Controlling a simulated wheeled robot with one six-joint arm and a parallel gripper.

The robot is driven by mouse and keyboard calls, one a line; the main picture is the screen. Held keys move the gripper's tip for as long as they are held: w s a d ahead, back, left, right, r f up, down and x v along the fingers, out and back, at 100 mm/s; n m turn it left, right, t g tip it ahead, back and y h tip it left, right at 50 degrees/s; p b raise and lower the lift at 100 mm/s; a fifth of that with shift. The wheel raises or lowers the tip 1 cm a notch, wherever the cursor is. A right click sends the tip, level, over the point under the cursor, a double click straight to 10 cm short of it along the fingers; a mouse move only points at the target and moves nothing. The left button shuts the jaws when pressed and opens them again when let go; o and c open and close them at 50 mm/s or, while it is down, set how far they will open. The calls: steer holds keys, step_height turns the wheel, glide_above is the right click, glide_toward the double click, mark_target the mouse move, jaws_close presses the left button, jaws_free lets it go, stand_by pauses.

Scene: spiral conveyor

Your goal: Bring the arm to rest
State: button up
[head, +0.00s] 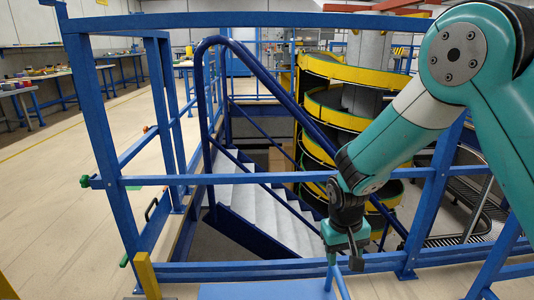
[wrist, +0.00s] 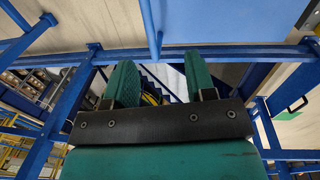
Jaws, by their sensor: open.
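My arm reaches in from the right in the head view, teal with black joints and bent down at the elbow. My gripper (head: 344,262) points down close to the blue railing (head: 300,268); whether it touches the rail I cannot tell. In the wrist view, the two teal fingers of my gripper (wrist: 161,80) stand apart with nothing between them. Past the fingers the wrist view shows blue rails and a dark gap below.
A yellow and black spiral conveyor (head: 345,75) rises behind my arm. A blue panel (head: 262,291) lies at the bottom edge. Workbenches (head: 40,77) line the far left. The floor (head: 55,190) at left is clear.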

steer(key=s+a+r+n+y+p, duration=0.1)
steer(key=s+a+r+n+y, duration=0.2)
steer(key=s+r, duration=0.85)
steer(key=s+a+r+n+y+p, duration=0.1)
steer(key=s+a+r+n+y, duration=0.2)
steer(key=s+r, duration=0.85)
step_height(320, 180, up, 30)
steer(key=p, duration=3.1)
steer(key=shift+s+d+f+h, duration=0.2)
steer(key=shift+s+f+h, duration=0.1)
steer(key=shift+s, duration=0.15)
